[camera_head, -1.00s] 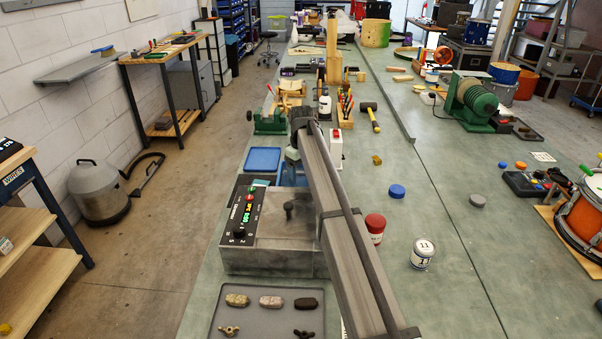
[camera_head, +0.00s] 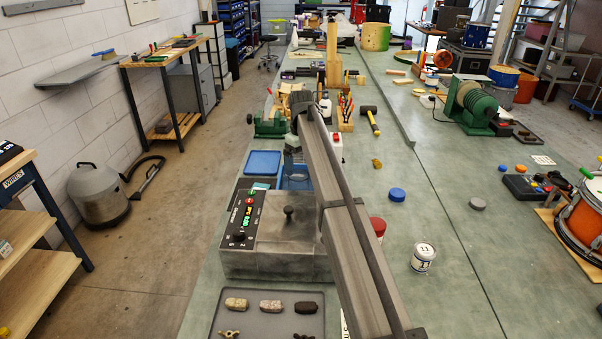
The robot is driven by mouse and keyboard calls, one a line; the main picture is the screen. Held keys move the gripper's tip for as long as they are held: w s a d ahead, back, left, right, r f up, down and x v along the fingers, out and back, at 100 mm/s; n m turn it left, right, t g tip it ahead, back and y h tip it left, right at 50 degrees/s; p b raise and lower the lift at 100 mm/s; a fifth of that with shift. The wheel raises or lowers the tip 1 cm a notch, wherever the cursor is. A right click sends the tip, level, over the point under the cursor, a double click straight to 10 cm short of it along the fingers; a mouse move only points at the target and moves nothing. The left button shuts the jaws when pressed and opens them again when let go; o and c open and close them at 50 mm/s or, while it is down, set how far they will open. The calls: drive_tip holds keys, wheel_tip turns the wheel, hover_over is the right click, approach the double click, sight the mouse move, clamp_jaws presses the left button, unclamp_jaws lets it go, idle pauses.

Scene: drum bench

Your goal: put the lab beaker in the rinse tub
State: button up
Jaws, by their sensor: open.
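My gripper (camera_head: 293,154) is at the far end of my arm, small and partly hidden by the arm, over the area just behind the grey control box. Its jaws are open. A blue tub (camera_head: 296,183), which looks like the rinse tub, stands below it behind the box, partly hidden by my arm. A flat blue tray or lid (camera_head: 262,163) lies to its left. I cannot make out the lab beaker for certain; the pale, glassy patch around the gripper is too small to tell.
The grey box (camera_head: 270,262) with a lit panel and a knob stands in front of the tub. A grey tray (camera_head: 262,325) with small pieces is nearer. A red-lidded jar (camera_head: 378,227) and a white can (camera_head: 423,257) stand right of my arm.

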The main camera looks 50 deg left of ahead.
wheel_tip(320, 180, up, 6)
drive_tip(key=shift+r, duration=0.2)
